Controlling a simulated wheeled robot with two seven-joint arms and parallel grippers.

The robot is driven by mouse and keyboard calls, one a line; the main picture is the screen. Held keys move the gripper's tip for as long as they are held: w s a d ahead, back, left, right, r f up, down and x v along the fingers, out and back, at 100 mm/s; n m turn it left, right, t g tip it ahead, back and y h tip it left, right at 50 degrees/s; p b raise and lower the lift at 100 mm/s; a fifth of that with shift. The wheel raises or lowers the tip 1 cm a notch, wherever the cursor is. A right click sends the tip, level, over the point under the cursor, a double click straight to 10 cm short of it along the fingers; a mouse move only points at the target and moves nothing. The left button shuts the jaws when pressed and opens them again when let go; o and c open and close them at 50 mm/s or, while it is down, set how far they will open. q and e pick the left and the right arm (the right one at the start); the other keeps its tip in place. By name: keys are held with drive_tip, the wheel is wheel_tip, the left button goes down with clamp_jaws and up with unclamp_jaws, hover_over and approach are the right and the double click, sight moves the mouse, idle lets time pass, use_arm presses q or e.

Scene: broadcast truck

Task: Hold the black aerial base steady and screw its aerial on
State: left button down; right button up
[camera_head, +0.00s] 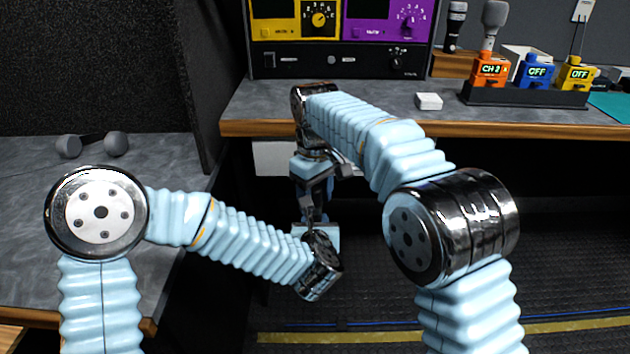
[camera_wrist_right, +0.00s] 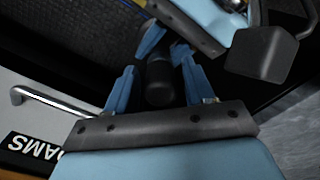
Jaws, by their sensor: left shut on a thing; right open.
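In the right wrist view a black cylindrical piece (camera_wrist_right: 160,82) stands between the fingers of my right gripper (camera_wrist_right: 158,88), which is open with a finger on either side. I cannot tell how much of the piece is aerial base and how much is aerial. My left gripper (camera_wrist_right: 166,48) is just beyond, its blue fingers shut on the black piece. In the head view both grippers meet low in front of the bench; my right gripper (camera_head: 308,212) points down from above and my left gripper (camera_head: 320,230) comes in below it. The piece is hidden there by my arms.
A bench (camera_head: 400,118) crosses behind my arms. A rack (camera_head: 525,95) there holds orange, blue and yellow packs. A small white block (camera_head: 428,101) lies to its left. A grey dumbbell-shaped thing (camera_head: 93,145) lies on the left counter. A metal handle (camera_wrist_right: 60,103) shows in the wrist view.

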drive_tip(key=shift+f, duration=0.55)
clamp_jaws()
drive_tip(key=shift+o, duration=0.8)
unclamp_jaws()
drive_tip(key=shift+r, duration=0.1)
wheel_tip(320, 180, up, 12)
drive_tip(key=shift+f, duration=0.1)
